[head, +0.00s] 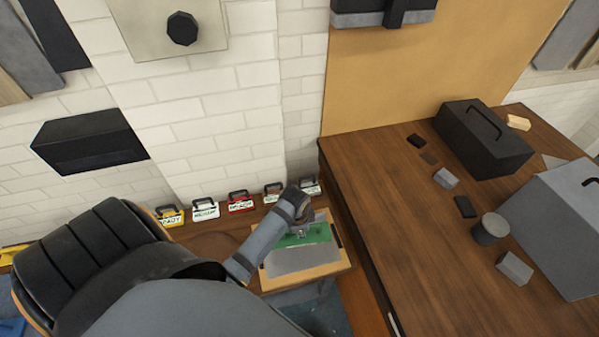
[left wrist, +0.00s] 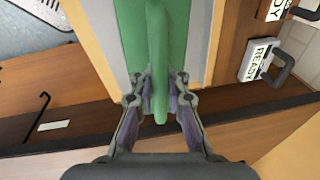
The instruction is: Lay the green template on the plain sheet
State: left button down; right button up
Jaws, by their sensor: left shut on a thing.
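The green template (head: 318,233) is over the far part of the wooden-edged board (head: 335,268) in the head view. The grey plain sheet (head: 305,262) shows on the near part of that board. My left gripper (head: 301,228) is above the template. In the left wrist view, my left gripper (left wrist: 158,88) is shut on the raised green handle of the template (left wrist: 133,30). I cannot tell whether the template touches the sheet. The arm hides part of the template. My right gripper is not in view.
Several small labelled cases, including a red one (head: 240,202) and a yellow one (head: 170,216), stand along the wall behind the board. The brown table (head: 400,220) at right holds a black toolbox (head: 482,140), a grey box (head: 560,225) and small blocks.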

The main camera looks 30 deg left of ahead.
aim_at(299, 239)
pick_arm(q)
jog(key=shift+a+r+n, duration=0.1)
jog(key=shift+a+n, duration=0.15)
jog(key=shift+n, duration=0.15)
jog(key=shift+f, duration=0.45)
notch_tip(299, 239, down, 4)
jog(key=shift+f+b, duration=0.15)
jog(key=shift+b, duration=0.45)
jog(key=shift+f+b, duration=0.3)
jog(key=shift+f, duration=0.55)
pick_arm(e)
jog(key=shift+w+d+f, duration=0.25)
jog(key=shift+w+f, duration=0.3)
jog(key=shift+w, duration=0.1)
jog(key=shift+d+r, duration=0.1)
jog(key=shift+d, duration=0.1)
pick_arm(q)
jog(key=shift+s, duration=0.1)
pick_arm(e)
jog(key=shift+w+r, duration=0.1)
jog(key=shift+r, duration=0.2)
pick_arm(q)
jog(key=shift+f+p, duration=0.25)
jog(key=shift+p, duration=0.6)
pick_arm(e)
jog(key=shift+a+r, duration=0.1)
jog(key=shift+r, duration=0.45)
